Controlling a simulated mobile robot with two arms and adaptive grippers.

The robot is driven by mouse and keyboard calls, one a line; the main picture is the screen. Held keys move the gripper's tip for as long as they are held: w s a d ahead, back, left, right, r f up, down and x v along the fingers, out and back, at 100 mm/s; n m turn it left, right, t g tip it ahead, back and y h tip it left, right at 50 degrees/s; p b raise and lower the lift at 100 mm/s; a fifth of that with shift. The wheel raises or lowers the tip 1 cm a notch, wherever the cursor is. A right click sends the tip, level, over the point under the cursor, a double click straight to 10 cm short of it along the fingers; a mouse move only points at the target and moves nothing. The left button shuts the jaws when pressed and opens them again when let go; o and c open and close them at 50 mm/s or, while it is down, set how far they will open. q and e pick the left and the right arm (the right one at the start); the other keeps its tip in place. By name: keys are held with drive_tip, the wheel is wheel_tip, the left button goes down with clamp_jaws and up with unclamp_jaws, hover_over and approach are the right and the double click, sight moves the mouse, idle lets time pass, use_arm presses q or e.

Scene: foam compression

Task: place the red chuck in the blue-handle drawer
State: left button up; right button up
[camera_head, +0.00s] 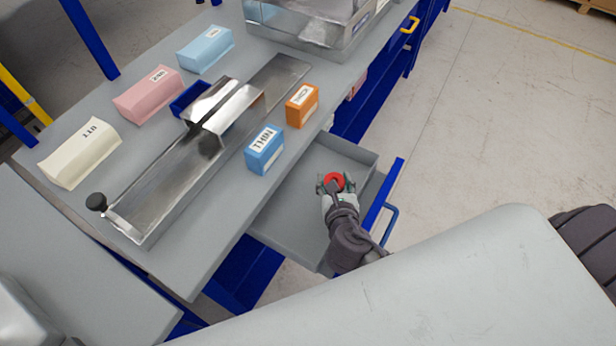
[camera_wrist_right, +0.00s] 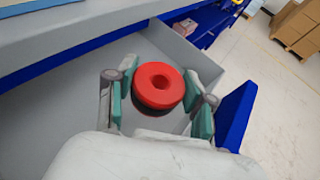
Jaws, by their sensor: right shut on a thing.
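The red chuck (camera_head: 334,182) is a round red ring with a hole in its middle and a dark lower part. It also shows in the right wrist view (camera_wrist_right: 158,87). My right gripper (camera_head: 334,184) is shut on it, with a teal-padded finger on either side. The gripper and chuck are over the open blue-handle drawer (camera_head: 290,205), which has grey walls and a blue front with a blue handle (camera_head: 390,226). How high the chuck is above the drawer floor is hard to tell. My left gripper does not show.
A grey workbench (camera_head: 205,262) stands left of the drawer. On it are a long metal fixture (camera_head: 180,180), a blue THIN block (camera_head: 264,150), an orange block (camera_head: 302,105) and several foam blocks. The drawer interior looks otherwise empty.

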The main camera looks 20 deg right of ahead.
hover_over(312, 187)
drive_tip(key=f, duration=0.4)
drive_tip(key=shift+s+d, duration=0.1)
drive_tip(key=shift+s, duration=0.25)
drive_tip(key=shift+w+f, duration=0.2)
drive_tip(key=shift+w, duration=0.15)
wheel_tip(312, 187, down, 4)
drive_tip(key=shift+r+b, duration=0.1)
drive_tip(key=shift+b, duration=0.3)
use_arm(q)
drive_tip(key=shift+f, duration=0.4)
use_arm(e)
drive_tip(key=shift+f, duration=0.2)
drive_tip(key=shift+f, duration=0.15)
drive_tip(key=o, duration=1.2)
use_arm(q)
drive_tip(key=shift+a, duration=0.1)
